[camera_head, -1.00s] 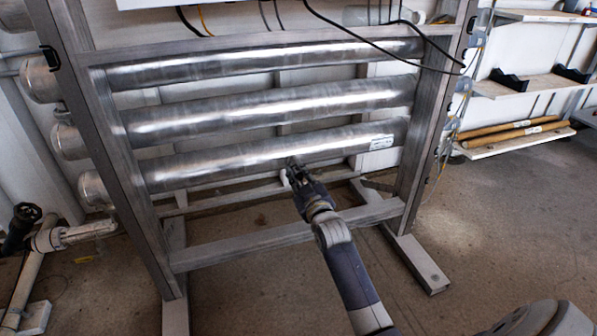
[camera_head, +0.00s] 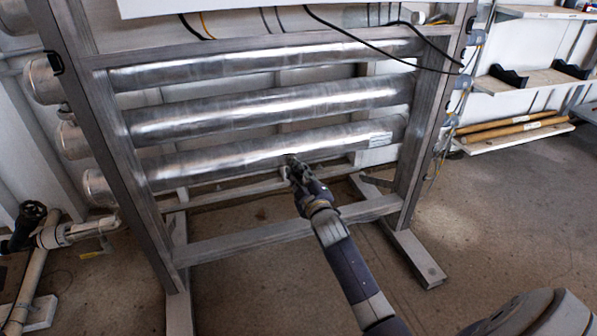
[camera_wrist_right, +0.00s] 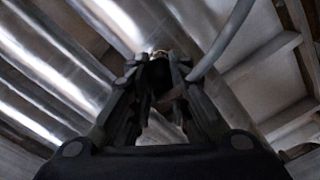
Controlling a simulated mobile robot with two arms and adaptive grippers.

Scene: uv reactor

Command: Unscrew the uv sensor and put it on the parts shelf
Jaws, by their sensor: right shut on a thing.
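My right gripper (camera_head: 292,167) is at the underside of the lowest metal tube (camera_head: 235,158), near its middle. Its fingers are shut on a small part there, apparently the uv sensor, mostly hidden by the fingers. In the right wrist view, a small brassy bit of the sensor (camera_wrist_right: 153,53) shows between the fingertips (camera_wrist_right: 155,62), against the tube. I cannot tell how far it is unscrewed. Shelves stand at the right; a lower board (camera_head: 515,137) and a middle board (camera_head: 537,82) show. Which is the parts shelf is unclear. My left gripper is not in view.
A metal frame (camera_head: 405,160) surrounds the stacked tubes, with a low crossbar (camera_head: 245,243) and feet on the floor. A grey cable (camera_wrist_right: 226,42) runs close beside the fingers. Black cables hang above. A pipe with a valve (camera_head: 30,213) stands left. The floor at right is clear.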

